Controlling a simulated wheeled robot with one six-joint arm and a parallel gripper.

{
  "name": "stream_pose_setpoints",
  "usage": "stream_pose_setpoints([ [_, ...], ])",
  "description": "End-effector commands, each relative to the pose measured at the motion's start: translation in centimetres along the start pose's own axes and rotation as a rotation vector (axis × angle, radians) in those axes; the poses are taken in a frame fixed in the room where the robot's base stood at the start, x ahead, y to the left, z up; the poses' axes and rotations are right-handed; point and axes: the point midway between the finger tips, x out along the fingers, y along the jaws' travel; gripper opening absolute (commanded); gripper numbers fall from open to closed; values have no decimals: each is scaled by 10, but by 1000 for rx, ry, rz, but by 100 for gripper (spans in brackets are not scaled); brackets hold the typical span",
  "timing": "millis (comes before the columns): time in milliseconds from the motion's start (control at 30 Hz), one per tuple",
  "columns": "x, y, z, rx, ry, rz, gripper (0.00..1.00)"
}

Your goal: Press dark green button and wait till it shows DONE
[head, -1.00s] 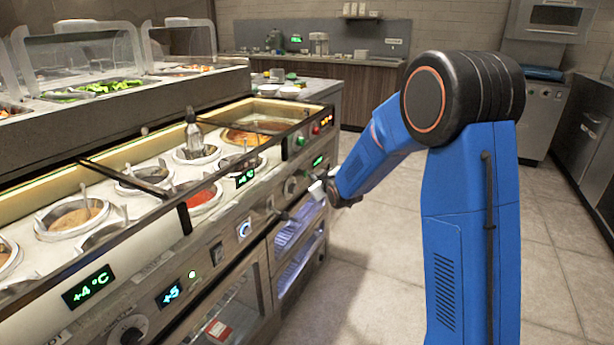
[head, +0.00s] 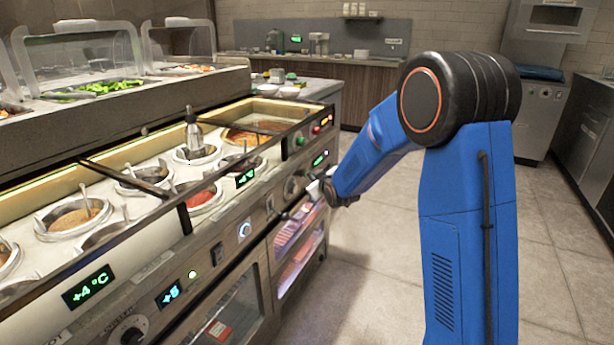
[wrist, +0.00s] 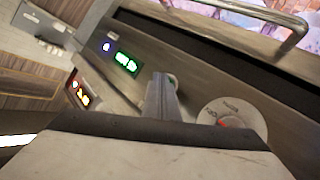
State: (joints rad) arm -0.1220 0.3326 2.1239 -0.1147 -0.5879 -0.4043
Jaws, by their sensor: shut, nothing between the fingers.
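My gripper (head: 318,188) is shut and empty, close to the front control panel of the sauce counter. In the wrist view its closed fingers (wrist: 161,92) point at the panel, between a green display (wrist: 125,62) and a white dial (wrist: 232,116). A small round greenish button (wrist: 172,80) shows partly behind the fingertips; I cannot tell whether they touch it. The display is lit green, also in the head view (head: 319,159), but its text is too blurred to read. A green button (head: 300,141) sits higher on the counter's end, beside a red one.
Sauce wells (head: 72,216) with ladles line the counter top. A metal handle bar (wrist: 275,20) and a lit lower cabinet (head: 297,245) lie near my gripper. Other lit displays (head: 88,287) sit along the panel. The floor to the right is clear.

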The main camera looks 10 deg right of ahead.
Motion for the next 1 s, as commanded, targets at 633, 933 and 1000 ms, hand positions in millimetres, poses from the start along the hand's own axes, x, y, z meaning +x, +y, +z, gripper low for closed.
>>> stream_pose_setpoints([
  [633, -12, 9, 9, -1, 1, 0, 0],
  [933, -13, 9, 9, 0, 0, 0, 0],
  [1000, -15, 11, 11, 0, 0, 1, 0],
])
